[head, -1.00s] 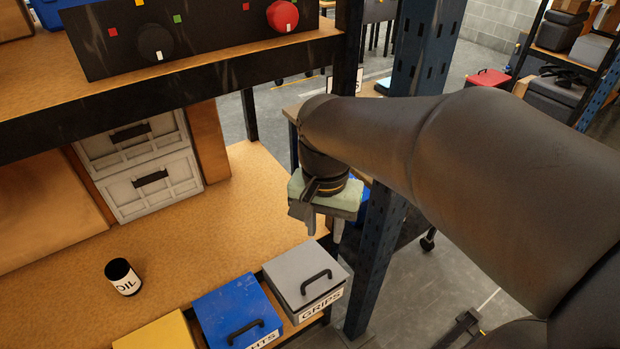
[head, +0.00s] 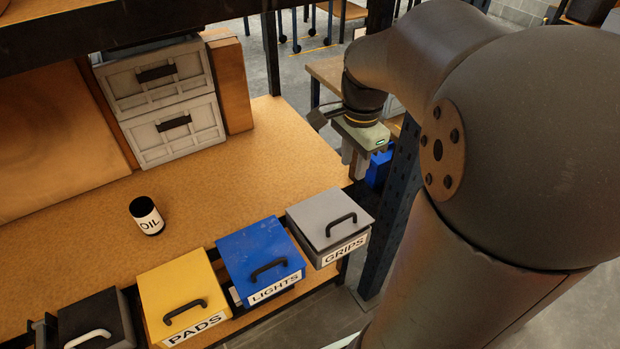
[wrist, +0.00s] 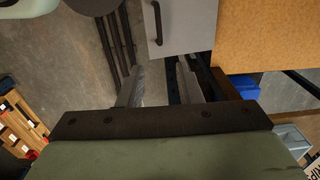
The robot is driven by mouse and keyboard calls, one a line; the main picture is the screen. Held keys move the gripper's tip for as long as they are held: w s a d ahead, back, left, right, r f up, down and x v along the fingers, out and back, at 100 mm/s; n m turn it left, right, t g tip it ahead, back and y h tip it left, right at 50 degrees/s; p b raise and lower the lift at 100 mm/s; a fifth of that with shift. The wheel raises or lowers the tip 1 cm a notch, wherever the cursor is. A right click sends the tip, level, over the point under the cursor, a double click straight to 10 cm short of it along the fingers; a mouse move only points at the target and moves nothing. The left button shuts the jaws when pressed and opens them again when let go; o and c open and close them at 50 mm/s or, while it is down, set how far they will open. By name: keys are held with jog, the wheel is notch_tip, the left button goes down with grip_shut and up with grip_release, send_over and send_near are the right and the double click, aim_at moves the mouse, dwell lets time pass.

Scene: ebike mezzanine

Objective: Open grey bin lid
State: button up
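The grey bin (head: 328,222) labelled GRIPS sits at the right end of the row of bins along the shelf's front edge. Its lid is shut and has a black handle (head: 341,224). My gripper (head: 354,166) hangs above and behind the bin, near the blue upright, with nothing seen in it. In the wrist view the two fingers (wrist: 160,82) stand apart, and the grey lid (wrist: 185,22) with its handle (wrist: 156,22) lies ahead of them, apart from the fingertips.
The blue LIGHTS bin (head: 258,258), yellow PADS bin (head: 180,290) and a black bin (head: 95,320) continue the row leftward. An OIL can (head: 147,216) stands on the shelf. The blue upright (head: 392,215) is close to my arm. An upper shelf (head: 150,22) crosses above.

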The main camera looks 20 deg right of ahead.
aim_at(347, 215)
notch_tip(347, 215, down, 16)
jog(key=shift+w+d+f, duration=0.1)
jog(key=shift+d+f, duration=0.05)
jog(key=shift+f, duration=0.1)
dwell(0.3)
grip_shut()
